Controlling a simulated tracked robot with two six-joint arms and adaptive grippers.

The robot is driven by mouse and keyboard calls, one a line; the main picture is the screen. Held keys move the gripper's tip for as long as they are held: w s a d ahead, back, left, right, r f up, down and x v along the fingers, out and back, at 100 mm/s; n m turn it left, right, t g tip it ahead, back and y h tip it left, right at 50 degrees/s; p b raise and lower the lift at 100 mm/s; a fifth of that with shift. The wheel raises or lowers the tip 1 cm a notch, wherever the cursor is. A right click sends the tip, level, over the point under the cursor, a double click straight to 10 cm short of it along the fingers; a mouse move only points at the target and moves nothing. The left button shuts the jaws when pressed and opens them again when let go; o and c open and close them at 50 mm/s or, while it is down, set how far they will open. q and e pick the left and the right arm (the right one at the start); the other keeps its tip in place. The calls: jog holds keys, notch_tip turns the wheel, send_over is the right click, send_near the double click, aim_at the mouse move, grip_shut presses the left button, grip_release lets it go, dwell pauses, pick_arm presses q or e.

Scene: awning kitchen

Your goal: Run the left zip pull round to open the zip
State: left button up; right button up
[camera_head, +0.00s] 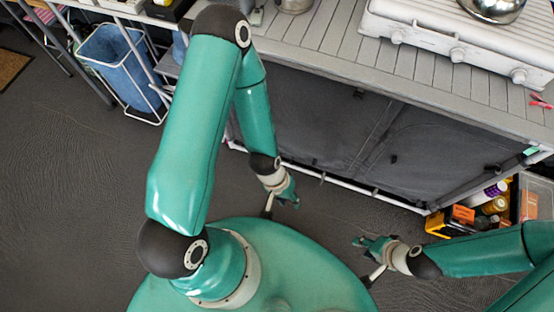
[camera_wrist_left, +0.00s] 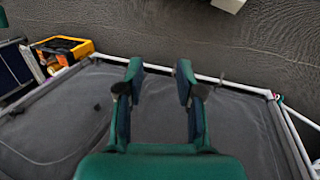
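The dark grey fabric front (camera_head: 315,125) of the cupboard under the counter looks closed, with faint seam lines running down it. A small dark tab, apparently the left zip pull (camera_head: 323,177), hangs near the bottom rail; it also seems to show in the left wrist view (camera_wrist_left: 221,77), just right of the fingers. Another small dark tab (camera_head: 393,158) sits further right on the fabric. My left gripper (camera_head: 293,201) is low in front of the fabric; in the left wrist view (camera_wrist_left: 160,82) its fingers are apart and empty. My right gripper (camera_head: 360,241) is over the floor, away from the fabric; its finger gap is unclear.
A white rail (camera_head: 330,180) runs along the cupboard's bottom. An orange and black toolbox (camera_head: 455,219) and a crate of bottles (camera_head: 535,195) stand at the right. A blue bin (camera_head: 115,65) stands at the left. A white stove (camera_head: 470,40) is on the counter. The left floor is clear.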

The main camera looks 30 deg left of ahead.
pick_arm(q)
jog(key=s+f+n+g+h+b, duration=0.1)
jog(key=s+f+n+g+b, duration=0.3)
jog(key=f, duration=0.7)
jog(key=w+d+f+n+t+h+b, duration=0.35)
jog(key=d+f+n+h+b, duration=0.3)
jog(key=f+n, duration=0.5)
jog(key=w+a+f+n+t+y+b, duration=0.3)
jog(key=w+a+f+n+t+b, duration=0.1)
jog(key=w+a+f+n+t, duration=0.3)
jog(key=w+a+f+n+t+y+b, duration=0.2)
jog(key=w+a+f+n+t+b, duration=0.25)
jog(key=w+f+n, duration=0.35)
jog(key=s+a+f+n+t+y+b, duration=0.1)
jog(key=a+f+n+y, duration=0.3)
jog(key=a, duration=0.3)
jog(key=a+f+n+t+y+b, duration=0.1)
jog(key=a+f+y+b, duration=0.1)
jog(key=a+f+y, duration=0.35)
jog(key=a+r+b+x, duration=0.1)
jog(key=b+x, duration=0.6)
jog(key=x, duration=0.9)
jog(key=shift+a, duration=0.2)
jog(key=shift+w+r, duration=0.1)
jog(key=shift+r, duration=0.05)
